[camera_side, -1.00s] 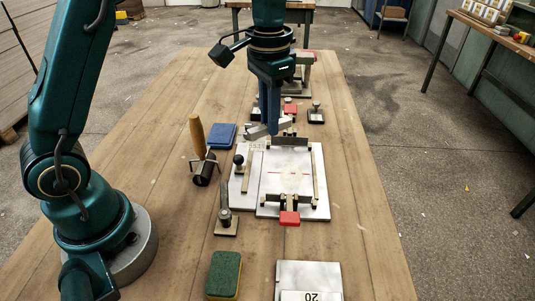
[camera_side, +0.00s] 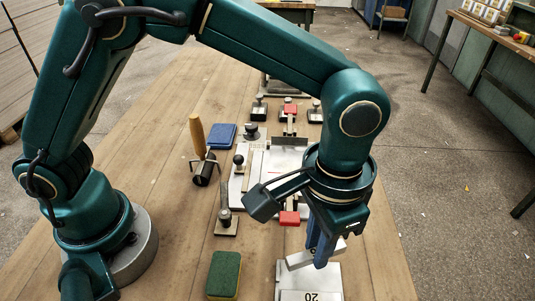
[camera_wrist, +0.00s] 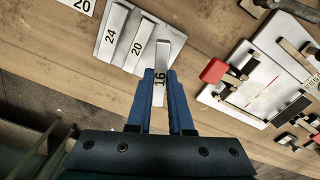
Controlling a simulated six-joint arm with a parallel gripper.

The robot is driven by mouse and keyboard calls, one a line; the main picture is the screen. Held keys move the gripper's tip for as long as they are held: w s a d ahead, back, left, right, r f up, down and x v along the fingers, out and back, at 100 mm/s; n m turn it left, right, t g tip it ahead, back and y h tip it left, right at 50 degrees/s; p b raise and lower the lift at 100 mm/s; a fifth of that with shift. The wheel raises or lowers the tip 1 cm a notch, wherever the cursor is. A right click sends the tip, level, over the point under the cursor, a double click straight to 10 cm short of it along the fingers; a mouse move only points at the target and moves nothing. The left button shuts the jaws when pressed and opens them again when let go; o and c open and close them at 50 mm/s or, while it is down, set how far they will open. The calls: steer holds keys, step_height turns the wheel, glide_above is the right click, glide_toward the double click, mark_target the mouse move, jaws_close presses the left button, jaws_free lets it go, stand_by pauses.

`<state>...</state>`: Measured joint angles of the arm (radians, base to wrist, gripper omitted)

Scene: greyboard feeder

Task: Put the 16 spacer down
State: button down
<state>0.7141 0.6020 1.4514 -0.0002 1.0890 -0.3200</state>
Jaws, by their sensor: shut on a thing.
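My gripper (camera_side: 322,248) is shut on the 16 spacer (camera_side: 300,260), a pale flat bar. In the wrist view the fingers (camera_wrist: 160,78) grip it around its "16" label, and its far end (camera_wrist: 172,50) sticks out beyond them. The spacers marked 24 (camera_wrist: 111,35) and 20 (camera_wrist: 138,47) lie side by side on a pale plate, next to the held one. In the side view the spacer is over the far part of the pale plate (camera_side: 284,282). I cannot tell whether it touches the plate.
A white jig board (camera_wrist: 232,98) with a red-handled clamp (camera_wrist: 214,70) stands beside the plate. A "20" sign (camera_wrist: 83,5) lies by the plate. A green sponge (camera_side: 224,274), a roller (camera_side: 203,165) and a blue pad (camera_side: 221,135) are to the left in the side view.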

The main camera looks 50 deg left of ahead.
mark_target(310, 275)
steer(key=shift+f, duration=2.8)
steer(key=shift+f, duration=0.1)
steer(key=c, duration=1.1)
jaws_free()
